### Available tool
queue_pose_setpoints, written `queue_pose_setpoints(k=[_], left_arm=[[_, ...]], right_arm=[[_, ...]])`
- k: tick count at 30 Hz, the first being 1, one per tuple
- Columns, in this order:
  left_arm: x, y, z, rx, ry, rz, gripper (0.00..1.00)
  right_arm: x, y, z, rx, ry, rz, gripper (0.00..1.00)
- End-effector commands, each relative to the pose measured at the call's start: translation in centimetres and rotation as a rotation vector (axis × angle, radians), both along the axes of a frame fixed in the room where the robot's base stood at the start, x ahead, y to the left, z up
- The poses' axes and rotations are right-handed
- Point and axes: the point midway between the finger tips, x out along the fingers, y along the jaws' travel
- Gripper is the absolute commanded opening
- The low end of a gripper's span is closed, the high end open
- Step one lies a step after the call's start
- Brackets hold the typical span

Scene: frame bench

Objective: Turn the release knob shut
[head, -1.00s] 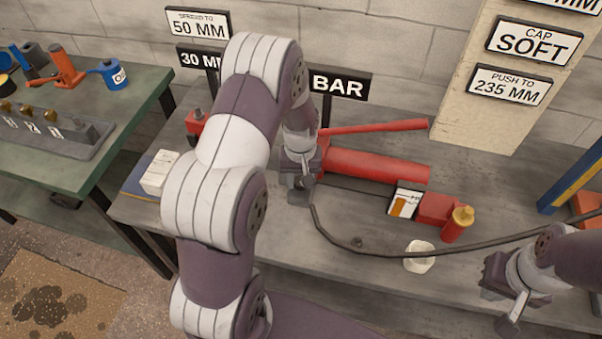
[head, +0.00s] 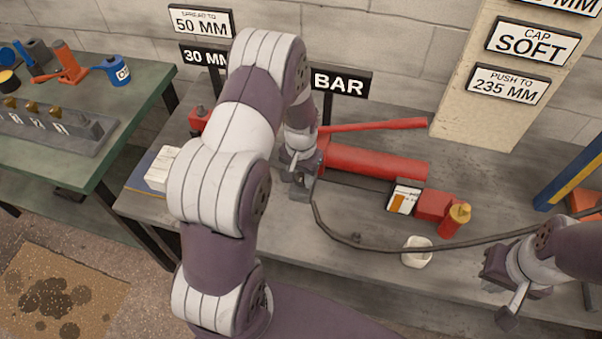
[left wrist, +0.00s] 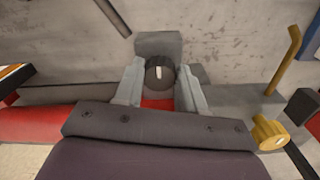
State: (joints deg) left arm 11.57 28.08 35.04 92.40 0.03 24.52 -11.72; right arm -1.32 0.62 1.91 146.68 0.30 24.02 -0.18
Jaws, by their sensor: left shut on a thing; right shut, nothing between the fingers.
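The release knob (left wrist: 160,73) is a dark round knob with a white mark, on a grey block at the end of the red hand pump. In the left wrist view it sits between the two fingers of my left gripper (left wrist: 159,88), which is shut on it. In the head view my left gripper (head: 301,186) is at the left end of the red pump cylinder (head: 375,163); the knob is hidden there. The red pump handle (head: 375,126) lies above the cylinder. My right gripper (head: 510,290) is shut and empty near the bench's front right.
A black hose (head: 400,250) crosses the grey bench (head: 350,280). Signs stand behind the pump. A green table (head: 120,130) is at the left.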

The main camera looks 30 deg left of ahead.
Motion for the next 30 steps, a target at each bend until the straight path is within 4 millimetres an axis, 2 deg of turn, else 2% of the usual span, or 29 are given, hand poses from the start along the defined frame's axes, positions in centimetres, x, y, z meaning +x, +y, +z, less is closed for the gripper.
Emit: queue_pose_setpoints(k=[9, 10, 12, 20, 23, 26, 30], left_arm=[[0.2, 0.0, 0.1, 0.002, -0.005, -0.003, 0.09], [0.2, 0.0, 0.1, 0.002, -0.005, -0.003, 0.46], [0.2, 0.0, 0.1, 0.001, -0.004, -0.003, 0.65], [0.1, 0.0, 0.1, 0.001, -0.002, -0.002, 0.65], [0.1, 0.0, 0.9, 0.001, -0.004, -0.002, 0.65], [0.2, 0.0, 3.0, 0.002, -0.007, -0.002, 0.65], [0.2, 0.0, 7.0, 0.002, -0.008, -0.002, 0.65]], right_arm=[[0.0, 0.0, 0.0, 0.000, 0.000, 0.000, 0.00], [0.0, 0.0, 0.0, 0.000, 0.000, 0.000, 0.00], [0.0, 0.0, 0.0, 0.000, 0.000, 0.000, 0.00], [0.0, 0.0, 0.0, 0.000, 0.000, 0.000, 0.00], [0.0, 0.0, 0.0, 0.000, 0.000, 0.000, 0.00], [0.0, 0.0, 0.0, 0.000, 0.000, 0.000, 0.00], [0.0, 0.0, 0.0, 0.000, 0.000, 0.000, 0.00]])
